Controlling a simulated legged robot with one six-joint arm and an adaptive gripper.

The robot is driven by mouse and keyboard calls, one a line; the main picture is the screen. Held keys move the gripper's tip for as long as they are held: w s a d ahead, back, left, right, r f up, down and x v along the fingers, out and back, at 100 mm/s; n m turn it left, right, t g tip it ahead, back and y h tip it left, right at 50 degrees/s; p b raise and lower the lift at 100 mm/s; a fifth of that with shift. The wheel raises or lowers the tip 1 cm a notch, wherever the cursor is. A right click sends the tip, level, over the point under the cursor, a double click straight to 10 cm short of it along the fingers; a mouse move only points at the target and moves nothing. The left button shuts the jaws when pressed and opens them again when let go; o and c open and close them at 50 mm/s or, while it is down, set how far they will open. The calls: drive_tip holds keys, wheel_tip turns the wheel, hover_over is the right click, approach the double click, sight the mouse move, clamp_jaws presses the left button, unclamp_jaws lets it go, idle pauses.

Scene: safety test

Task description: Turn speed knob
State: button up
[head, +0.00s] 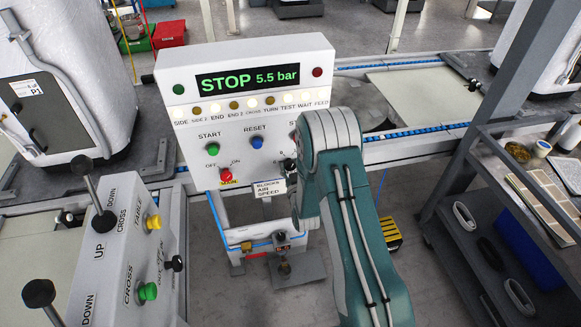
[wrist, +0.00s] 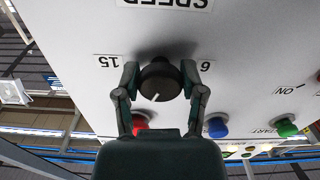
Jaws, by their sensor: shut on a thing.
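The black speed knob (wrist: 160,82) sits on the white control panel (wrist: 85,40) in the wrist view, below an upside-down SPEED label (wrist: 165,3). The numbers 15 and 6 are printed on either side of it. A short white mark on the knob points toward the bottom of the picture. My gripper (wrist: 160,75) is shut on the knob, one finger on each side. In the head view, my arm hides most of the knob and gripper. The control panel (head: 245,140) shows "STOP 5.5 bar" on its display (head: 247,79).
Close to the knob are a red button (wrist: 141,120), a blue button (wrist: 217,127) and a green button (wrist: 286,128). In the head view, a lever console (head: 125,255) stands at the lower left and a cart with trays (head: 535,190) at the right.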

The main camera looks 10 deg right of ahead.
drive_tip(key=n, duration=0.5)
drive_tip(key=shift+w+r, duration=0.1)
drive_tip(key=n, duration=0.5)
drive_tip(key=shift+n, duration=0.4)
drive_tip(key=o, duration=1.2)
drive_tip(key=shift+c, duration=0.2)
drive_tip(key=shift+a, duration=0.1)
drive_tip(key=s, duration=1.2)
